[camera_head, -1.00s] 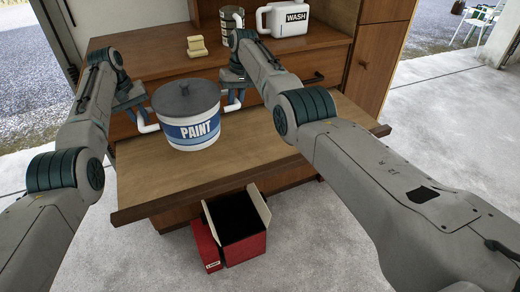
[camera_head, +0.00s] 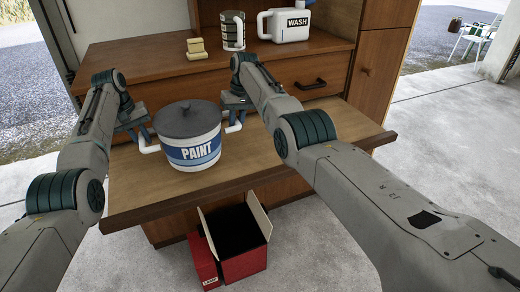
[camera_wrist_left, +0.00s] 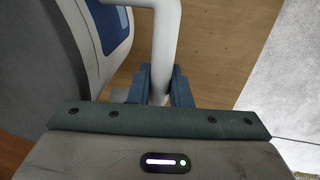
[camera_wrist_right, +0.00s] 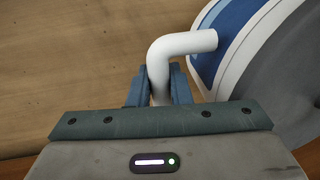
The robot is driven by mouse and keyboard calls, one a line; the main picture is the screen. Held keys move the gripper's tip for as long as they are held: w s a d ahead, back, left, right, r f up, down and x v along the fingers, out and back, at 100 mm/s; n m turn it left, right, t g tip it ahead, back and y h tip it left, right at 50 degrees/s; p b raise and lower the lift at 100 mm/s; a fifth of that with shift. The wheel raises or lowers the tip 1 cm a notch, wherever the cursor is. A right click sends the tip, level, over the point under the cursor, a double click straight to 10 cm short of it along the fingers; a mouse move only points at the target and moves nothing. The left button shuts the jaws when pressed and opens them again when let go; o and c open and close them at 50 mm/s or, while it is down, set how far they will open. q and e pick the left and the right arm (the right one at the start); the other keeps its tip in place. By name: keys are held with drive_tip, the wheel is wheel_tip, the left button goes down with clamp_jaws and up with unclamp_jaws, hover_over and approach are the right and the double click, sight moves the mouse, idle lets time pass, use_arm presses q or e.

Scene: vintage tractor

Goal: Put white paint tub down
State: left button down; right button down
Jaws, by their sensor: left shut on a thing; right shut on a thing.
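The white paint tub (camera_head: 193,158) has a grey lid and a blue PAINT label. In the head view it is upright at the wooden pull-out shelf (camera_head: 245,180); I cannot tell whether its base touches the wood. My left gripper (camera_head: 146,138) is shut on the tub's left white handle, which shows between the fingers in the left wrist view (camera_wrist_left: 163,85). My right gripper (camera_head: 237,118) is shut on the right white handle, seen between the fingers in the right wrist view (camera_wrist_right: 160,85). The tub's far side is hidden.
On the upper surface behind stand a cream block (camera_head: 197,49), a mug-like container (camera_head: 232,31) and a white WASH jug (camera_head: 285,25). An open red box (camera_head: 243,262) stands on the floor below the shelf. The shelf right of the tub is partly bare.

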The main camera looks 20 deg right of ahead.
use_arm(q)
drive_tip(key=shift+f, duration=0.1)
use_arm(e)
drive_tip(key=shift+f, duration=0.1)
